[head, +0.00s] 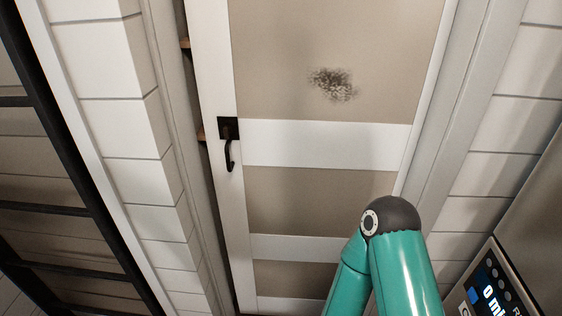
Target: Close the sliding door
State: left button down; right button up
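The sliding door (330,145) is white-framed with beige panels and fills the middle of the head view. A dark smudge marks its upper panel. Its black handle (230,150) is on the door's left edge. A narrow dark gap shows between that left edge and the left frame, with brown shelf edges inside it, so the door stands slightly open. A teal arm of mine with a dark grey joint rises at the lower right, in front of the door's lower right part. Neither gripper shows in this view.
A white tiled wall (115,110) stands left of the door, with a black-framed rack or ladder (60,160) further left. A steel appliance with a lit panel (490,290) is at the lower right. More tiled wall is on the right.

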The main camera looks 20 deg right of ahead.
aim_at(325, 104)
jog(key=z, duration=0.5)
jog(key=i, duration=0.5)
jog(key=z, duration=0.15)
jog(key=k, duration=0.75)
jog(key=z, duration=0.25)
jog(key=i, duration=0.75)
jog(key=u, duration=0.1)
